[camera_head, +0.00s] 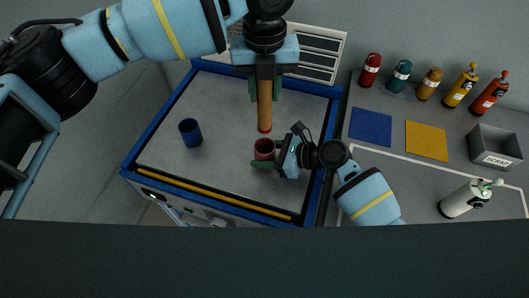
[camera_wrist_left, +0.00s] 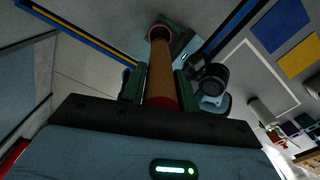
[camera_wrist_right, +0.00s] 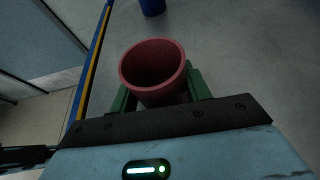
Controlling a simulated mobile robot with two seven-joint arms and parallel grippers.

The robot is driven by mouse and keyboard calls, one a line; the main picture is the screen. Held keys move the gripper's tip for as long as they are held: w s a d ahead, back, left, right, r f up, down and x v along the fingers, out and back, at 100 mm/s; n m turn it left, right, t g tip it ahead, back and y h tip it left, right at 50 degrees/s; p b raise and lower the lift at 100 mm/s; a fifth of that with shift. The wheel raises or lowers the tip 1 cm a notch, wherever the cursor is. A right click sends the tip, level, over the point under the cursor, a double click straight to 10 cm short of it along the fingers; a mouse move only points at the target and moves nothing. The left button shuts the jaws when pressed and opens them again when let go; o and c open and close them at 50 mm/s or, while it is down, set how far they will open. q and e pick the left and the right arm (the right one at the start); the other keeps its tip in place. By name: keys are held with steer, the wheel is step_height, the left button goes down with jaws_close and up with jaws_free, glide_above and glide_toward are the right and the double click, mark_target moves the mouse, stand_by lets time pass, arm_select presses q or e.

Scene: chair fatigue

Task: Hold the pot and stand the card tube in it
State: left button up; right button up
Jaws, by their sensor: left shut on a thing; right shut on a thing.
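The card tube (camera_head: 264,104) is orange-brown and hangs upright from my left gripper (camera_head: 264,84), which is shut on its upper part. In the left wrist view the tube (camera_wrist_left: 162,75) points away between the green fingers (camera_wrist_left: 161,88), towards the pot. The pot (camera_head: 265,149) is dark red, open at the top and stands on the grey work surface. My right gripper (camera_head: 268,155) is shut on it from the right. The right wrist view shows the pot (camera_wrist_right: 153,72) empty inside. In the head view the tube's lower end is just above the pot's mouth, apart from it.
A blue cup (camera_head: 190,132) stands on the blue-edged work surface (camera_head: 190,185), left of the pot. A yellow bar (camera_head: 215,194) runs along the front edge. On the right are several bottles (camera_head: 427,84), blue and yellow mats (camera_head: 427,140), a scrap bin (camera_head: 495,147) and a white bottle (camera_head: 465,198).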

mark_target(264, 122)
arm_select(q)
steer(key=shift+f, duration=4.95)
steer(key=o, duration=1.1)
steer(key=shift+c, duration=0.2)
steer(key=shift+r, duration=0.1)
step_height(264, 122, up, 12)
arm_select(e)
steer(key=o, duration=1.1)
